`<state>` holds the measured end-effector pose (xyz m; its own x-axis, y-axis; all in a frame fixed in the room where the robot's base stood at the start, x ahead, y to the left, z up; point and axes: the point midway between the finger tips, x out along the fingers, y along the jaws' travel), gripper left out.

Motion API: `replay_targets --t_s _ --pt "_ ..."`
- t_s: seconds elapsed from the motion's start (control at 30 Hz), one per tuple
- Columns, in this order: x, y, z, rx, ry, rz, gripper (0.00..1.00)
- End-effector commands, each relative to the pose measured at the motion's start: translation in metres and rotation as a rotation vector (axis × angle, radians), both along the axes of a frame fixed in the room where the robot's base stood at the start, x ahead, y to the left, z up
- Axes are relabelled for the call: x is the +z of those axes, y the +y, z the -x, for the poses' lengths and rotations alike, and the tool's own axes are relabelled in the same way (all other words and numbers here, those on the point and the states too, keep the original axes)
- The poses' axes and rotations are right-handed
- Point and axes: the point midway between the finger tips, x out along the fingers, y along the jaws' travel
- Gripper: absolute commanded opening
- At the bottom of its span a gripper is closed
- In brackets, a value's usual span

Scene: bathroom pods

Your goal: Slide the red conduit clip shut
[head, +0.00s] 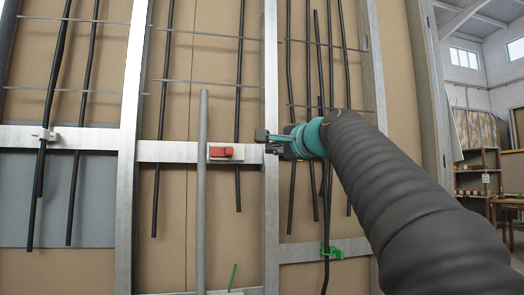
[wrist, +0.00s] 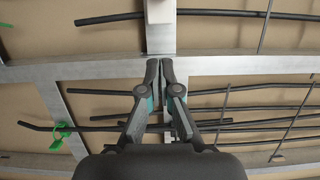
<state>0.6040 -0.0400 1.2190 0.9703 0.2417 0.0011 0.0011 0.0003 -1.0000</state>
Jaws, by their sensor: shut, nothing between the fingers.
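The red conduit clip (head: 221,152) is on a white plate on the horizontal metal rail (head: 165,151), just right of a grey vertical conduit (head: 201,190) in the head view. Its red part looks like a small block; I cannot tell how far it is slid. My gripper (head: 262,140) is shut and empty, to the right of the clip and apart from it, in front of the upright stud. In the wrist view my gripper (wrist: 160,64) has its fingertips together over the metal frame. A white block shows at the top edge there, but no red is visible.
Metal studs (head: 271,90) and several black cables (head: 239,95) cross the tan panel. Thin horizontal wires run behind the cables.

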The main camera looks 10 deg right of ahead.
Motion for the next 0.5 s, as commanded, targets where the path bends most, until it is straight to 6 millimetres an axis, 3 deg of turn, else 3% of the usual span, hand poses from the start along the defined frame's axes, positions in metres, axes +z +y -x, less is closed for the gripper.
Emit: replay_targets --t_s 0.5 --pt "0.002 0.023 -0.087 0.004 0.003 0.001 0.0"
